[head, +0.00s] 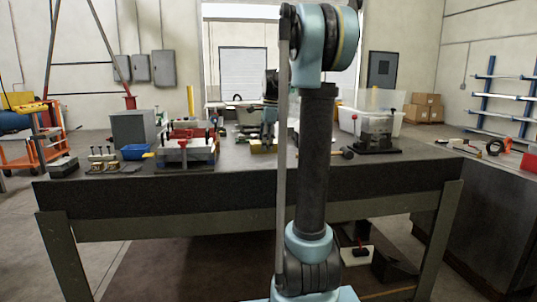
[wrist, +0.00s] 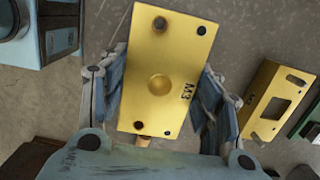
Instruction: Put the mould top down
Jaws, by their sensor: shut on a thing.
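The mould top (wrist: 160,60) is a flat yellow block marked M3, with several holes and a round dimple in its middle. My gripper (wrist: 165,88) is shut on it, one blue finger pad at each long side. The block sits slightly tilted in the wrist view and hides what lies straight beneath it. A yellow mould base (wrist: 270,100) with a rectangular opening, also marked M3, lies to the right on the grey surface, apart from the held block. In the head view my arm hides part of the work area, and the gripper is too small to read there.
A dark green part (wrist: 308,118) lies right of the base. A blue-grey machine body (wrist: 60,32) is at the upper left.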

